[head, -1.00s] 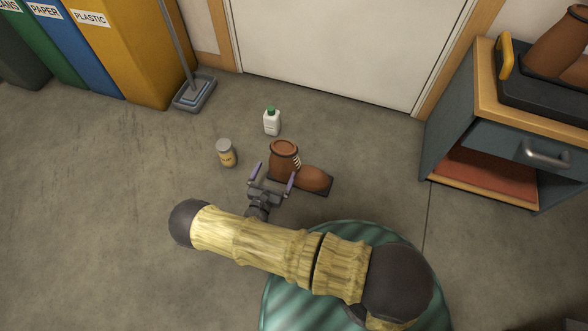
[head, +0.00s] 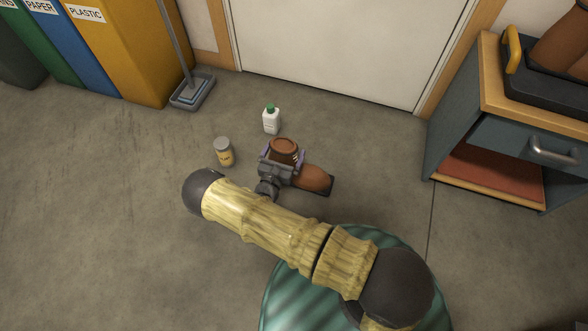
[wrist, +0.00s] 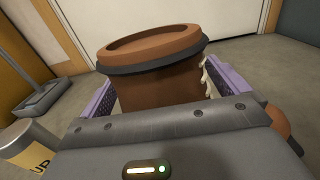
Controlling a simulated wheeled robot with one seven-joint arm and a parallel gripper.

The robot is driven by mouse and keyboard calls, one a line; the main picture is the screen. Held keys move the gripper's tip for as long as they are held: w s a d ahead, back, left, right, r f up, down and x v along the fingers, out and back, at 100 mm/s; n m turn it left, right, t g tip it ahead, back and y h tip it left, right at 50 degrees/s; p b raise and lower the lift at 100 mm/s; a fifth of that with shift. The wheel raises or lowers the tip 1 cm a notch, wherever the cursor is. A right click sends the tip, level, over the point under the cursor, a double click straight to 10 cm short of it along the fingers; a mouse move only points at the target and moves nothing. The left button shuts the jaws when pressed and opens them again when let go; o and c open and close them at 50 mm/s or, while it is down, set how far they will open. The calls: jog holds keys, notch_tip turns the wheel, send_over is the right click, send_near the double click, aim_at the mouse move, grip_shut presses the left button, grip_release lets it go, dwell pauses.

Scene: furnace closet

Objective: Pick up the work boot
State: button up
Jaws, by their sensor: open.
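The brown work boot (head: 314,179) stands upright on the floor, its toe pointing right in the head view. My gripper (head: 283,157) is open around the boot's shaft, with one purple finger on each side. In the wrist view, the boot's shaft (wrist: 155,75) with its dark collar band and pale laces rises between the fingers of my gripper (wrist: 165,95). Whether the fingers touch the leather cannot be told. The lower shaft is hidden behind my gripper's body.
A jar with a yellow label (head: 224,152) stands left of the boot, and a white bottle with a green cap (head: 271,121) stands behind it. A grey cabinet (head: 478,147) is at the right, recycling bins (head: 128,50) at the upper left. Bare floor lies left.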

aim_at(285, 139)
jog(key=shift+x, duration=0.85)
jog(key=shift+a, duration=0.1)
jog(key=shift+r, duration=0.1)
jog(key=c, duration=1.6)
jog(key=shift+r, duration=0.1)
notch_tip(285, 139, up, 10)
jog(key=p, duration=0.6)
jog(key=shift+p, duration=0.4)
